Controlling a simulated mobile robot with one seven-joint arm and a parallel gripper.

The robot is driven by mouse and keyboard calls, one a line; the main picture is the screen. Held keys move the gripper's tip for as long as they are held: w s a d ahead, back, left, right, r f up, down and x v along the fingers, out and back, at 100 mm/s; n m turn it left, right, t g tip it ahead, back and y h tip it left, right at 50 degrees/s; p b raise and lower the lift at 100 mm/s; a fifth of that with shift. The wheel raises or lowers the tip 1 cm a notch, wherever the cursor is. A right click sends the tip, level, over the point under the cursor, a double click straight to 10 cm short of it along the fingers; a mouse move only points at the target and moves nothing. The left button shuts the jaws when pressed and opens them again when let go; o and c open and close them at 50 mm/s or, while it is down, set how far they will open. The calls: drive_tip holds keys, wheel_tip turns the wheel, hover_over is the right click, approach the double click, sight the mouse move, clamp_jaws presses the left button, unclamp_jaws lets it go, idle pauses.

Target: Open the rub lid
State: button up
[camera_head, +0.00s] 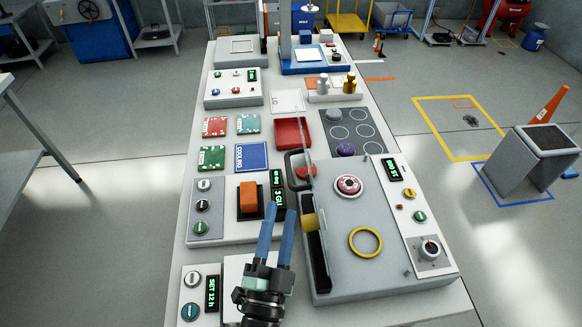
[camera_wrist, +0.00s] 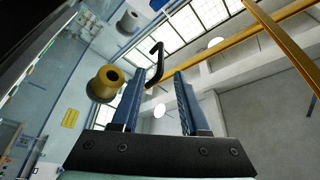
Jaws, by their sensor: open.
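The rub station is a large grey box (camera_head: 385,266) with a yellow ring and a pink round piece on top, on the table's right side. A thin, dark-edged panel (camera_head: 319,256), which looks like its lid, stands steeply along its left side. A black curved handle (camera_head: 290,172) shows at the panel's far end; a black hooked handle (camera_wrist: 156,66) also shows in the wrist view, beyond the fingertips. My gripper (camera_head: 278,208) is left of the panel, its blue fingers apart and empty, pointing away from the robot. The wrist view also shows the open fingers (camera_wrist: 158,80); nothing is between them.
A yellow knob (camera_head: 309,222) sits by the panel, close right of my fingers. An orange block (camera_head: 248,197) on a control box is close left. A red tray (camera_head: 291,133) and coloured cards lie farther along the white table.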

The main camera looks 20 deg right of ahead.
sight(289, 169)
drive_tip(key=p+x, duration=0.1)
drive_tip(key=x, duration=0.8)
drive_tip(key=shift+w+d+r, duration=0.15)
drive_tip(key=shift+w+r, duration=0.05)
drive_tip(key=shift+w, duration=0.15)
clamp_jaws()
idle(0.9)
